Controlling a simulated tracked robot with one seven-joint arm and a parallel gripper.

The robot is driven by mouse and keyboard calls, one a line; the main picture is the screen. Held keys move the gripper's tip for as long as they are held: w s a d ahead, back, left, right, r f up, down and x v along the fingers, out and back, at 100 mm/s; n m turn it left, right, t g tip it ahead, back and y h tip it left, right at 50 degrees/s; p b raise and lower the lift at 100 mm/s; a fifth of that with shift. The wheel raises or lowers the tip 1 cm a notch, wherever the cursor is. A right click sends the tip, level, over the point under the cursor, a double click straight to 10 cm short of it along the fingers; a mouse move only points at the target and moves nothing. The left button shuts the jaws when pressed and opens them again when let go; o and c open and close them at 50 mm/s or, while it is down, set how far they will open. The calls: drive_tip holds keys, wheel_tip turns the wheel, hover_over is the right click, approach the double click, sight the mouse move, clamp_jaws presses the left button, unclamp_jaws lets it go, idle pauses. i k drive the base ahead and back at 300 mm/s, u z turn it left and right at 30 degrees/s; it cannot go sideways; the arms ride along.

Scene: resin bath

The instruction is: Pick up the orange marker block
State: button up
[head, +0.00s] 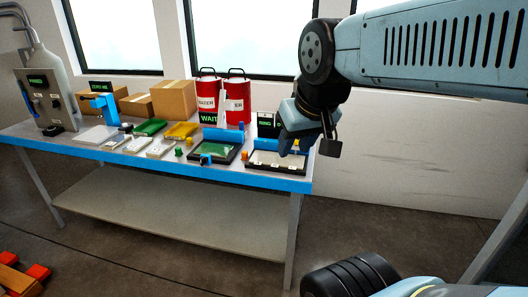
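A small orange block (245,155) sits on the table between the two shallow black-framed trays, near the front edge. My gripper (308,150) hangs at the right end of the table, in front of the right-hand tray and to the right of both blocks. Its fingers are dark and small here, so I cannot tell whether they are open or shut.
The table (305,187) has a blue front edge. It carries a green-filled tray (212,158), a right-hand tray (275,168), a yellow tray (182,131), a green tray (150,127), red canisters (207,95) and cardboard boxes (175,98). The floor to the right is clear.

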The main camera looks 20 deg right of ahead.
sight(244, 154)
drive_tip(key=z, duration=0.25)
drive_tip(key=i, duration=0.45)
drive_tip(key=z, duration=0.65)
drive_tip(key=k, duration=0.95)
drive_tip(key=z, duration=0.2)
drive_tip(key=i, duration=0.95)
drive_tip(key=u, duration=0.1)
